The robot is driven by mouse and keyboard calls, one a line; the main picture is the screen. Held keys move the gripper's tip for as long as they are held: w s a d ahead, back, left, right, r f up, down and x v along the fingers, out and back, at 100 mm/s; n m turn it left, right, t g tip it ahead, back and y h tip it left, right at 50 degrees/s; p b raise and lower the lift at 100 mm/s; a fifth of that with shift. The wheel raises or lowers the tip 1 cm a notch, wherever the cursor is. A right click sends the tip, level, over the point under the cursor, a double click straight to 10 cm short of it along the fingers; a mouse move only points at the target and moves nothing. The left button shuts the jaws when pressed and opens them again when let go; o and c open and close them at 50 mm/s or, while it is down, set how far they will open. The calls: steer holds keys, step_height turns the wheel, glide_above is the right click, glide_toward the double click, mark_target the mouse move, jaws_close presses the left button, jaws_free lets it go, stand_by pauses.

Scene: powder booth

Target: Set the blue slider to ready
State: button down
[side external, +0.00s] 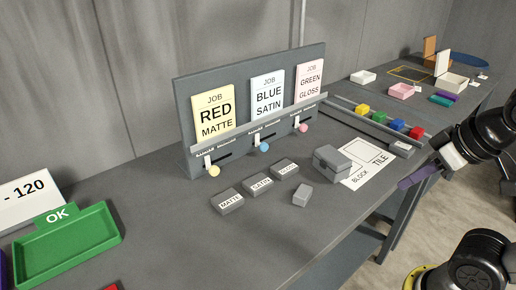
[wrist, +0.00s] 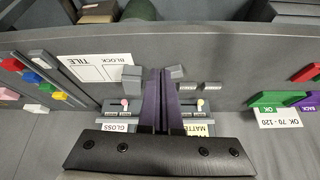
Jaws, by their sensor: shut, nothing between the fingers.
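The blue slider (side external: 265,146) is the middle of three sliders on the grey job board (side external: 248,100), under the BLUE SATIN card (side external: 267,94). Its knob stands at the left end of its dark slot, with the slot running on to the right. The small lettering above it is too small to read. In the wrist view the blue slider is hidden behind my fingers. My gripper (side external: 402,184), with purple fingers, is shut and empty, to the right of the board and well apart from the slider. It also shows in the wrist view (wrist: 164,72).
The yellow slider (side external: 214,171) and pink slider (side external: 303,128) flank the blue one. Grey blocks marked MATTE (side external: 228,202), SATIN and GLOSS lie in front, with a small grey block (side external: 302,195) and a grey box (side external: 331,161). A green OK tray (side external: 70,244) stands at left.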

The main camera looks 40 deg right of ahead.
steer(key=w+d+r+m+h, duration=0.2)
steer(key=w+r, duration=0.3)
steer(key=w, duration=0.3)
steer(key=w+d+r+m+h, duration=0.1)
steer(key=w+r, duration=0.3)
steer(key=w, duration=0.4)
steer(key=w+a+h, duration=0.1)
steer(key=w+a, duration=0.1)
steer(key=w, duration=0.7)
steer(key=w+a+f+h, duration=0.2)
steer(key=w+a+f, duration=0.45)
steer(key=w, duration=0.35)
steer(key=w+a+f+n, duration=0.2)
steer(key=a+f, duration=0.5)
steer(key=f, duration=0.3)
steer(key=shift+w+f+n+g, duration=0.15)
steer(key=shift+w+n+g, duration=0.15)
steer(key=shift+n, duration=0.1)
steer(key=shift+d, duration=0.1)
